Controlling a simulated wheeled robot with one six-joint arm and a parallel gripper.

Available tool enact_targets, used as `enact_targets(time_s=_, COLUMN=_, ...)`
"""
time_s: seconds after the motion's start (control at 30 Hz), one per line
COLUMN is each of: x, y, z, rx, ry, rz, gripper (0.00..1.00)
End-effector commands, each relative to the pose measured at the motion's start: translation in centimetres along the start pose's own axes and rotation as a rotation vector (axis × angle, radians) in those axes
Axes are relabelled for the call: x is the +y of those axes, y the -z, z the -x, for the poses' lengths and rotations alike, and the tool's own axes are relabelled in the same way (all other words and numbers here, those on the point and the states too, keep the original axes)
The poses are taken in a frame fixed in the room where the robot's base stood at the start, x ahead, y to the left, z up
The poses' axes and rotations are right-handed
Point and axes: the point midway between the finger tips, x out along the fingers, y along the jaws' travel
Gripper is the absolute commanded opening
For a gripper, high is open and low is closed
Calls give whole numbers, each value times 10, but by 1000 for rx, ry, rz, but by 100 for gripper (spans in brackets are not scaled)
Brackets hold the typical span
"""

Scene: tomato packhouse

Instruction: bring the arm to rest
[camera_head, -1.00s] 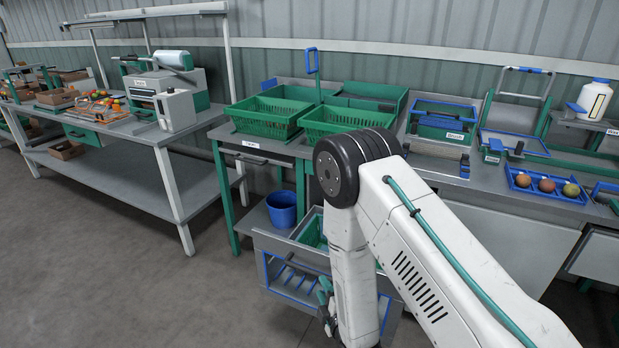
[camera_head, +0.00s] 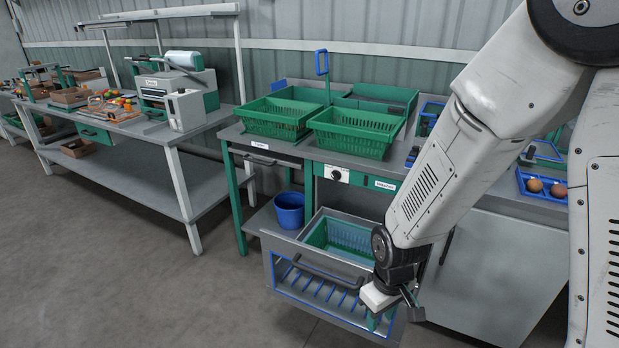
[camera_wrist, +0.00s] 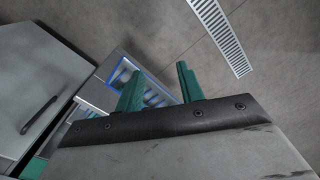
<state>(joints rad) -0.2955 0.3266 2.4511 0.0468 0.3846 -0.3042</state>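My gripper shows in the wrist view (camera_wrist: 160,88), with its two green fingers apart and nothing between them, so it is open and empty. In the head view my arm comes down from the upper right. My gripper (camera_head: 382,318) hangs low there, in front of the right side of the open drawer (camera_head: 318,275). The fingers are small and partly hidden in the head view. The wrist view looks down past the fingers at the floor and the blue-edged drawer front (camera_wrist: 150,95).
Two green crates (camera_head: 355,133) stand on the bench above. A workbench with a machine (camera_head: 178,95) is at the left. The floor (camera_head: 150,290) in front is clear. A floor drain (camera_wrist: 222,35) shows.

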Motion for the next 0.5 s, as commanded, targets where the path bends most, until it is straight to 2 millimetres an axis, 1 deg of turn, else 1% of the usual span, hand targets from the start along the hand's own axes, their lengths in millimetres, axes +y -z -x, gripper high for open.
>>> enact_targets(time_s=0.03, x=3, y=-10, z=24, rx=-17, ry=6, rz=-46, gripper=38)
enact_targets(time_s=0.07, x=3, y=-18, z=36, rx=-36, ry=12, rz=-73, gripper=38)
enact_targets(time_s=0.1, x=4, y=-29, z=53, rx=-59, ry=18, rz=-108, gripper=38)
enact_targets(time_s=0.17, x=5, y=-45, z=76, rx=-89, ry=24, rz=-161, gripper=38)
enact_targets(time_s=0.2, x=5, y=-56, z=92, rx=-106, ry=28, rz=-194, gripper=38)
enact_targets(time_s=0.4, x=3, y=-112, z=162, rx=-159, ry=32, rz=-346, gripper=38)
enact_targets(time_s=0.5, x=1, y=-139, z=192, rx=-156, ry=27, rz=-408, gripper=38)
